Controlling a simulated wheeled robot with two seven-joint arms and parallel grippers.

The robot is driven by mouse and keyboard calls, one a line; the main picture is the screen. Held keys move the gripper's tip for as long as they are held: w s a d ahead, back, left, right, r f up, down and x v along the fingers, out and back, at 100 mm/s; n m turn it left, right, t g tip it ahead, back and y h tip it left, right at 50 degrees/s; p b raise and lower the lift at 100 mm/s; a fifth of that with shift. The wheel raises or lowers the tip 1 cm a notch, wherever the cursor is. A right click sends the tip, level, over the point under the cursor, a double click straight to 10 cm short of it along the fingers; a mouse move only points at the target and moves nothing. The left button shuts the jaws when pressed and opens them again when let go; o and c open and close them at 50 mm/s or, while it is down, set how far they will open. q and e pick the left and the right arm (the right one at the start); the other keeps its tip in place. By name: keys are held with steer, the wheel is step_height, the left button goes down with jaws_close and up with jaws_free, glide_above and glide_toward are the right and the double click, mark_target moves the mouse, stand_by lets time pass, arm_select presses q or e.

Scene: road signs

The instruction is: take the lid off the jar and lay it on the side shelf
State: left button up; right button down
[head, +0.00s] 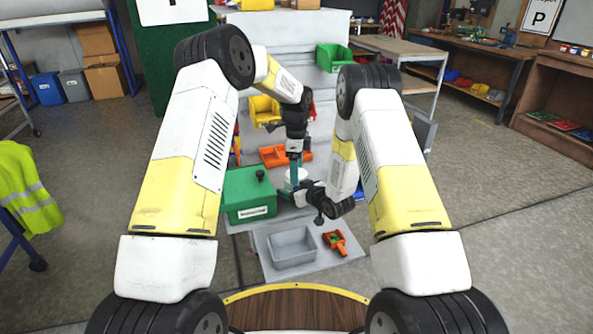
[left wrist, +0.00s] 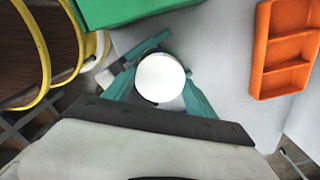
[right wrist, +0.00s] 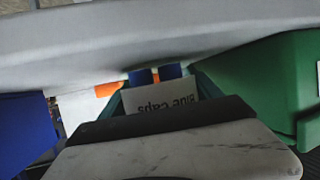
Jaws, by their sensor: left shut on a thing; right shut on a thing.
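A white jar (head: 301,174) stands upright on the grey bench, partly hidden by my grippers. The right wrist view shows its side with an upside-down "Blue caps" label (right wrist: 165,105) between my right gripper's teal fingers (right wrist: 160,92). My right gripper (head: 302,196) is shut on the jar from the near side. The round white lid (left wrist: 160,76) fills the gap between my left gripper's teal fingers (left wrist: 158,88). My left gripper (head: 294,172) points down from above and is shut on the lid. Whether the lid still touches the jar cannot be told.
A green box (head: 243,183) is close on the left. An orange divided tray (head: 284,155) lies behind. A lower grey shelf (head: 265,262) in front holds a grey bin (head: 292,247) and an orange scoop (head: 343,240) with green bits. A green bin (head: 334,57) is farther back.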

arm_select(q)
steer(key=o, duration=1.5)
steer(key=shift+o, duration=0.2)
steer(key=shift+r, duration=2.3)
steer(key=shift+c, duration=0.3)
steer(key=shift+s+d+r+m, duration=0.15)
steer(key=shift+r+m, duration=0.4)
steer(key=shift+m, duration=0.35)
steer(key=shift+r+m, duration=0.7)
steer(key=shift+r, duration=0.25)
steer(key=shift+f, duration=3.8)
steer(key=shift+c, duration=0.2)
